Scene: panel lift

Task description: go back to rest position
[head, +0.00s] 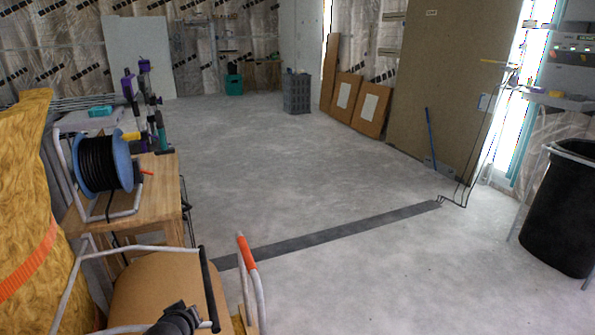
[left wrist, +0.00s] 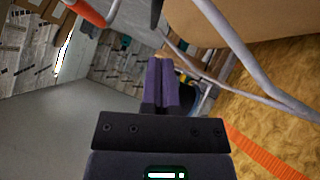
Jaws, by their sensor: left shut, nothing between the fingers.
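My left gripper (left wrist: 161,83) shows in the left wrist view. Its two purple fingers lie together, with nothing between them. It points toward the brown seat-like surface (left wrist: 275,40) and white tubes of a frame (left wrist: 255,75). I cannot tell whether it touches them. In the head view I cannot make out either gripper. My right gripper is in neither view. A large brown panel (head: 440,85) stands upright against the back right wall in the head view.
A wooden bench (head: 150,190) with a cable reel (head: 103,165) stands at the left, beside yellow insulation (head: 25,200). A brown-seated tube frame (head: 165,285) is close in front. A black bin (head: 560,210) stands at the right. The middle floor is clear, with a dark strip (head: 330,234) across it.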

